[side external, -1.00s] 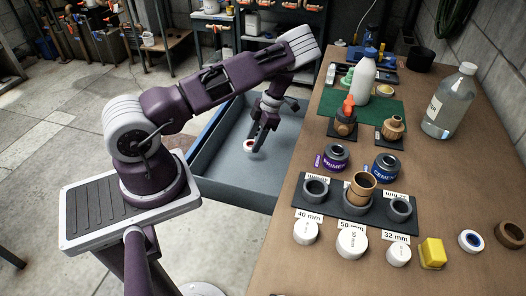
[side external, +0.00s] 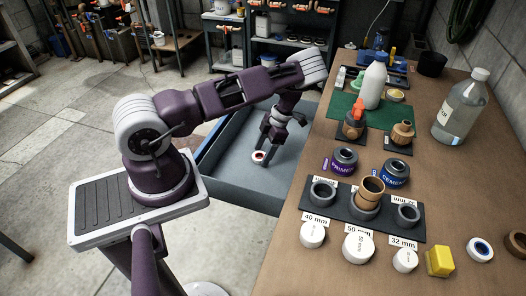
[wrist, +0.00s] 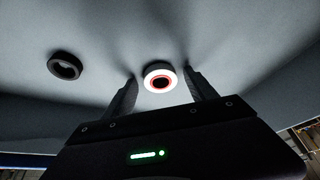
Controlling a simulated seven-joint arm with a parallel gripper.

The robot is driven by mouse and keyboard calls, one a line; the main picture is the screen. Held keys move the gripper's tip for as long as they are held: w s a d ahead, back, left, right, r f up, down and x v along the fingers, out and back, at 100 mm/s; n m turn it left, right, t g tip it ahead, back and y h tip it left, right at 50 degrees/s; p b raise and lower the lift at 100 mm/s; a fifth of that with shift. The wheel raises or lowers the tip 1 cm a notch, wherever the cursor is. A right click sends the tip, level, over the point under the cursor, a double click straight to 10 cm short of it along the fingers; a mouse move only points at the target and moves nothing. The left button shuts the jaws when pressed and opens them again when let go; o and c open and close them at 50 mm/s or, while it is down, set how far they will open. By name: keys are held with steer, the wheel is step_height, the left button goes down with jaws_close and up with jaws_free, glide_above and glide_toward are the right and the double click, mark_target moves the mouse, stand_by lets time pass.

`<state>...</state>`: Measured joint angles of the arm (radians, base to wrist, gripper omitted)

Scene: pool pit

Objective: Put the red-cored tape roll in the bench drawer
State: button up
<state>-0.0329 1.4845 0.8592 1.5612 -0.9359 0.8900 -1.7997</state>
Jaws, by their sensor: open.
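The red-cored tape roll (side external: 259,156), a white ring with a red inner band, is inside the open bench drawer (side external: 235,185) in the side view. In the wrist view the roll (wrist: 148,76) shows between the tips of my two fingers, with gaps on both sides, and seems to lie flat on the grey drawer floor (wrist: 230,40). My gripper (side external: 267,150) reaches down into the drawer, and it also shows in the wrist view (wrist: 162,92), open around the roll. The exact height of the fingertips above the floor is hard to tell.
A dark ring (wrist: 64,66) lies left of the roll in the wrist view. The workbench (side external: 300,255) beside the drawer holds bottles, cans, fittings, a yellow block (side external: 439,261) and a blue-cored white roll (side external: 480,249). The drawer's blue-edged walls surround my gripper.

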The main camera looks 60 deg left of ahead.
steer(key=a+v, duration=0.1)
steer(key=v, duration=1.2)
steer(key=s+d+r+m+t+h, duration=0.15)
steer(key=d+r+m+t, duration=0.25)
steer(key=d+r+m, duration=0.9)
steer(key=s+d+r+m+t+h, duration=0.1)
steer(key=s+d+r+m, duration=0.25)
steer(key=r, duration=0.35)
steer(key=s+d+r+m+t, duration=0.1)
steer(key=s+d+r+m, duration=0.2)
steer(key=d+r, duration=0.3)
steer(key=s+d+r+m+t+y, duration=0.1)
steer(key=s+d+r+m+t, duration=0.1)
steer(key=s+m, duration=0.5)
steer(key=s+d+r+m+t+y, duration=0.1)
steer(key=s+r+m+t, duration=0.1)
steer(key=s+m, duration=0.5)
steer(key=shift+s+d+m, duration=0.25)
steer(key=shift+d+m, duration=0.1)
steer(key=shift+d, duration=0.05)
